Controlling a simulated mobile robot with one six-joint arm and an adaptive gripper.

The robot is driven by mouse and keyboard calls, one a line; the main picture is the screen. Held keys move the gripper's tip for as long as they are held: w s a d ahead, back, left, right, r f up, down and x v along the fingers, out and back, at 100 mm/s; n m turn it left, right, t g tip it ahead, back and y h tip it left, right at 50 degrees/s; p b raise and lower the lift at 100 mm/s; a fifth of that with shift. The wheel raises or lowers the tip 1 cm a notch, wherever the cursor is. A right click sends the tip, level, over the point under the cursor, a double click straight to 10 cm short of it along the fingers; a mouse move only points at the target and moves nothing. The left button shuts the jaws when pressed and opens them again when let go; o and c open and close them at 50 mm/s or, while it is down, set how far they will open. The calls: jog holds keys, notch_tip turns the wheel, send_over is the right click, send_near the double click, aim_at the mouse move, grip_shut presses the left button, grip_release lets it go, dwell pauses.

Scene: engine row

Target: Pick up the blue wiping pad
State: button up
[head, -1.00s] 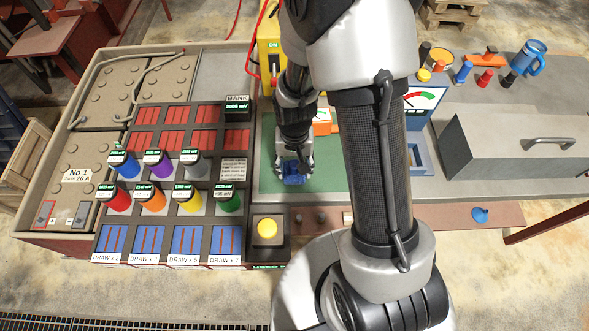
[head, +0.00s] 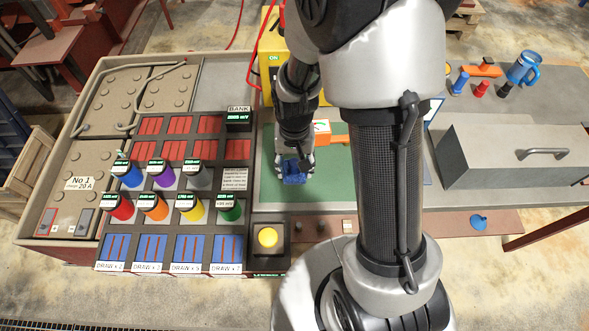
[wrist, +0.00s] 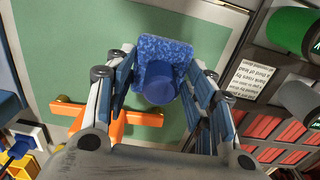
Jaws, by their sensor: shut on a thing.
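The blue wiping pad (head: 292,172) is a small blue block over the green mat (head: 335,180) in the head view. In the wrist view the pad (wrist: 163,52) shows a mottled blue slab with a round blue knob between the fingers. My gripper (head: 293,165) is shut on the pad from above. In the wrist view my gripper (wrist: 160,85) has a finger on each side of the knob. The pad appears held a little above the mat, though the exact gap is hard to tell.
A panel of coloured knobs (head: 190,190) stands left of the mat. An orange-handled tool (wrist: 110,118) lies on the mat near the gripper. A yellow box (head: 270,70) stands behind.

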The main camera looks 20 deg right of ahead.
aim_at(295, 162)
notch_tip(295, 162, up, 14)
jog(key=p, duration=0.3)
jog(key=shift+p, duration=0.4)
